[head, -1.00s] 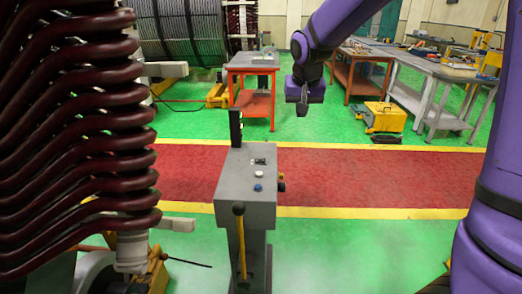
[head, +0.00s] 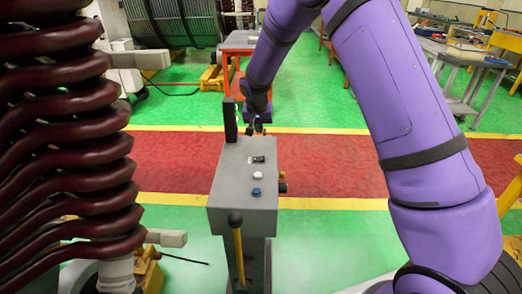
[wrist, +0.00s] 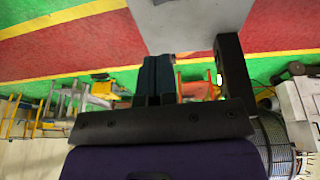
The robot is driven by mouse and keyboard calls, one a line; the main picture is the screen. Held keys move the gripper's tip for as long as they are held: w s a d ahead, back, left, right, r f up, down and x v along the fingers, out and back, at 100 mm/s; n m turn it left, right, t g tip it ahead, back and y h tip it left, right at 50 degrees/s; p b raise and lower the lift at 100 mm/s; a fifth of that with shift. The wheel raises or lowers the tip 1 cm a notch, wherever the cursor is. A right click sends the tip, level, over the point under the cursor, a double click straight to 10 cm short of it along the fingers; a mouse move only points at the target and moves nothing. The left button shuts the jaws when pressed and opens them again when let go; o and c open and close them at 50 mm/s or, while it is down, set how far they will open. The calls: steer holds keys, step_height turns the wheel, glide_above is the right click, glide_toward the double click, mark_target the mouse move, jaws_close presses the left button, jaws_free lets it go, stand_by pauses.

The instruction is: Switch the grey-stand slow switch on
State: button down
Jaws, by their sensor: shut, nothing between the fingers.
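The grey stand (head: 235,205) is in the middle of the head view. Its sloped top carries a small black switch (head: 257,160), a white button (head: 258,175) and a blue button (head: 256,192). The switch's on or off position is too small to tell. My gripper (head: 256,130) is at the far edge of the stand's top, just beyond the black switch and right of the black upright plate (head: 230,120). In the wrist view my gripper's fingers (wrist: 160,62) are together and empty, just short of the grey stand (wrist: 185,22); its switches do not show there.
A yellow lever with a black knob (head: 235,222) is on the stand's near side. Dark red coils (head: 65,150) fill the left. An orange-framed table (head: 238,42) stands behind, and workbenches (head: 465,55) are at the far right. The floor around the stand is mostly open.

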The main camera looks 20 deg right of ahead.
mark_target(262, 158)
steer(key=shift+f, duration=0.2)
steer(key=x, duration=0.8)
steer(key=s+x, duration=0.1)
steer(key=x, duration=0.3)
steer(key=shift+w+f, duration=0.15)
steer(key=shift+f, duration=0.25)
steer(key=shift+d+f, duration=0.1)
steer(key=shift+f, duration=0.35)
steer(key=shift+d+f+y, duration=0.25)
steer(key=shift+f+y, duration=0.1)
steer(key=shift+y, duration=0.05)
steer(key=shift+a, duration=0.2)
steer(key=shift+w+a+r, duration=0.15)
steer(key=shift+a+r, duration=0.1)
steer(key=shift+a, duration=0.4)
